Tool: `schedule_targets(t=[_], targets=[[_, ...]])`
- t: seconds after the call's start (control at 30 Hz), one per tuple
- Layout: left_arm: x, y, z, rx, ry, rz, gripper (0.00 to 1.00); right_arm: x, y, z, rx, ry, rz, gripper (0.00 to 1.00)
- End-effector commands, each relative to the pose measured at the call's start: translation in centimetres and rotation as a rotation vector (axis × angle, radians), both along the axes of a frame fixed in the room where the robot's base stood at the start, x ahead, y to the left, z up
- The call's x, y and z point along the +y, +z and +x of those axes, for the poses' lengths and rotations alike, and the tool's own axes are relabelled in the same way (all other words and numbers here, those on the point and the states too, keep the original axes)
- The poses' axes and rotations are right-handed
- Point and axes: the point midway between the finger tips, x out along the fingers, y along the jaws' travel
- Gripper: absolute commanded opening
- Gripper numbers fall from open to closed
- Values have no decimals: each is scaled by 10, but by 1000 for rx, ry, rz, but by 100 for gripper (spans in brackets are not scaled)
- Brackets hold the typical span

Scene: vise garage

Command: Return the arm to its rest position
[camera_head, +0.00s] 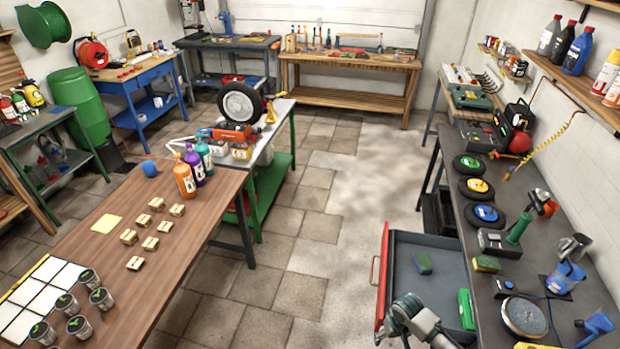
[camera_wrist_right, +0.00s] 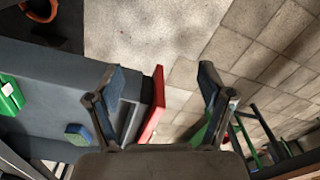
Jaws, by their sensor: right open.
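My right gripper shows at the bottom of the head view (camera_head: 392,333), by the red front (camera_head: 381,272) of an open grey drawer (camera_head: 446,249). A green object (camera_head: 466,309) is at the drawer's right side. My left gripper is not in view.
The dark workbench (camera_head: 555,290) on the right holds several coloured discs, a sponge (camera_head: 487,263), a grey round disc (camera_head: 525,316) and blue holders. A wooden table (camera_head: 190,235) with small boxes, bottles and cups stands left. Open tiled floor (camera_head: 300,262) lies between.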

Motion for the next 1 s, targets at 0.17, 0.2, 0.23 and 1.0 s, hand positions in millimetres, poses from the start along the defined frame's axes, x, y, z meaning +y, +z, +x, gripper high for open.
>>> schedule_targets(t=[0.17,0.2,0.23,1.0], targets=[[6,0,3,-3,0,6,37,-2,-35,4,-34,-29,29,80],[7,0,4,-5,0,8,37,-3,-45,4,-43,-37,36,80],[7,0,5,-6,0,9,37,-3,-52,5,-50,-42,41,80],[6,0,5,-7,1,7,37,-18,-361,-280,-106,-23,-32,80]])
